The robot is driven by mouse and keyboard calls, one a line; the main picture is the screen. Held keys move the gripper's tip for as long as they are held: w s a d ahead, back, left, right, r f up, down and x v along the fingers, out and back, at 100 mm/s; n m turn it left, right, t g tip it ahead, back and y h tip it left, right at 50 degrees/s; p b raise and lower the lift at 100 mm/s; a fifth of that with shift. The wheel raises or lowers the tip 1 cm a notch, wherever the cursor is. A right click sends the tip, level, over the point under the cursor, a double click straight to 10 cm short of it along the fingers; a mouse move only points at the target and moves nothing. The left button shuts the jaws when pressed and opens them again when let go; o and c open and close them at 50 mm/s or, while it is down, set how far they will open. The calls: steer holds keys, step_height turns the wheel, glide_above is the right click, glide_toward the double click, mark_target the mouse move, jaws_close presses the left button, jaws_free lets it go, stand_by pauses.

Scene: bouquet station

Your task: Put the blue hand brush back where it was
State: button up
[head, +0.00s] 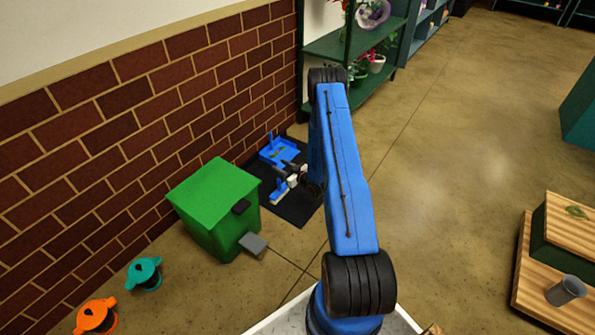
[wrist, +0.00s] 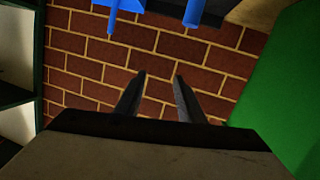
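The blue hand brush (head: 281,194) is on the black mat (head: 296,212) beside the brick wall, with a pale strip along its lower edge. Its blue handle sticks up; it also shows at the top edge of the wrist view (wrist: 194,12). A blue dustpan (head: 281,152) with an upright handle sits on the mat farther back, and shows in the wrist view (wrist: 113,16). My gripper (head: 286,171) is above the mat, close to the brush. In the wrist view its fingers (wrist: 160,76) are apart, with only brick wall between them. The arm hides part of the mat.
A green pedal bin (head: 213,205) stands left of the mat and fills the right of the wrist view (wrist: 285,85). A green plant shelf (head: 345,45) stands behind.

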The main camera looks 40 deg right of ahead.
steer(key=w+a+r+g+h, duration=0.1)
steer(key=w+a+r+g, duration=0.1)
steer(key=r, duration=1)
steer(key=w+a+r+g+h, duration=0.1)
steer(key=w+r, duration=0.1)
steer(key=r, duration=1)
steer(key=s+a+r+g+h, duration=0.1)
steer(key=s+a+r, duration=0.1)
steer(key=s+r, duration=0.3)
steer(key=s+a+r+m+g, duration=0.1)
steer(key=s+a+r, duration=0.1)
steer(key=r, duration=0.5)
steer(key=s+a+r+g+h, duration=0.1)
steer(key=s+a+r, duration=0.2)
steer(key=s+r, duration=0.15)
steer(key=s+a+r+m+g, duration=0.1)
steer(key=s+a+r, duration=0.4)
steer(key=s, duration=0.4)
steer(key=s+a+r+m+g, duration=0.1)
steer(key=s+a+r, duration=0.2)
steer(key=s+r, duration=0.5)
steer(key=s+a+g, duration=0.1)
steer(key=s+a, duration=0.3)
steer(key=s, duration=0.9)
steer(key=s+a+g+y, duration=0.1)
steer(key=s+a, duration=0.2)
steer(key=s, duration=1)
steer(key=shift+s+a+f+g+y, duration=0.25)
steer(key=shift+a+f+g+y, duration=0.05)
steer(key=shift+a+g, duration=0.1)
